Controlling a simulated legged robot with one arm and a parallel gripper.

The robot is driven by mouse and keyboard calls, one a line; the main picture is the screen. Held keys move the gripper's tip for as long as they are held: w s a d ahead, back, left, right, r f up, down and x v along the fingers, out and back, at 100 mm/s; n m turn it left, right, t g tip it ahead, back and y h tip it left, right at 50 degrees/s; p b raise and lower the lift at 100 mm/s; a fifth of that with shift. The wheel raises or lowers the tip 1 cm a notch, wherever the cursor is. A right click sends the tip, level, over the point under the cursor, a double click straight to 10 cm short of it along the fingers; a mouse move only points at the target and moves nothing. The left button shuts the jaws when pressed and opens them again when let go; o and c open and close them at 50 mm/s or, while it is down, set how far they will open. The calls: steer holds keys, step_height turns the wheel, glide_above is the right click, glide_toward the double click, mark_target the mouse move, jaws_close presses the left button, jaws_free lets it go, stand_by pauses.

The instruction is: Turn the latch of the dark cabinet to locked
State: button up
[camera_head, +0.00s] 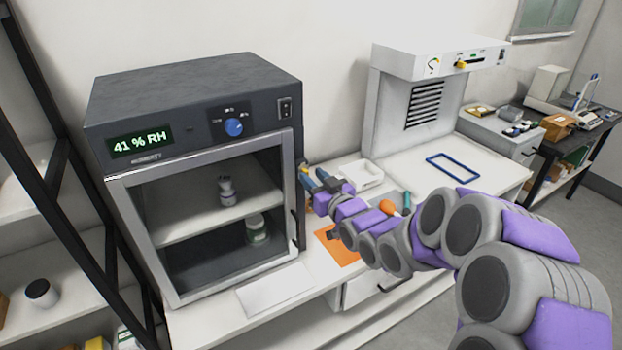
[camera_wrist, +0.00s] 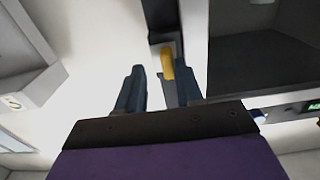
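The dark cabinet (camera_head: 190,95) stands on the bench at left, with a lit humidity display, a blue knob and a grey-framed glass door (camera_head: 285,210) that looks closed. My gripper (camera_head: 315,178) is at the cabinet's right side, near the door's edge. In the wrist view my gripper (camera_wrist: 158,88) has its two dark fingers apart. A yellow piece (camera_wrist: 167,63), apparently the latch lever, shows ahead between the fingers, closer to the right one. I cannot tell whether it touches a finger. In the head view the latch is largely hidden by the gripper.
A white tray (camera_head: 360,174), an orange mat (camera_head: 336,247) and a screwdriver-like tool with an orange handle (camera_head: 388,207) lie near my arm. A white hood unit (camera_head: 408,130) and a blue frame (camera_head: 453,168) are farther right. A black-framed shelf (camera_head: 75,215) stands at left.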

steer(key=shift+s+a, duration=0.1)
steer(key=shift+a, duration=0.1)
steer(key=c, duration=0.3)
steer(key=shift+a+f, duration=0.15)
steer(key=shift+a, duration=0.4)
jaws_close()
steer(key=shift+d, duration=0.1)
steer(key=shift+n, duration=0.3)
steer(key=shift+f+n+b, duration=0.2)
steer(key=shift+n+b, duration=1.55)
steer(key=shift+n, duration=2.55)
steer(key=shift+f+n+b, duration=0.2)
steer(key=shift+n+b, duration=1.55)
steer(key=shift+n, duration=2.55)
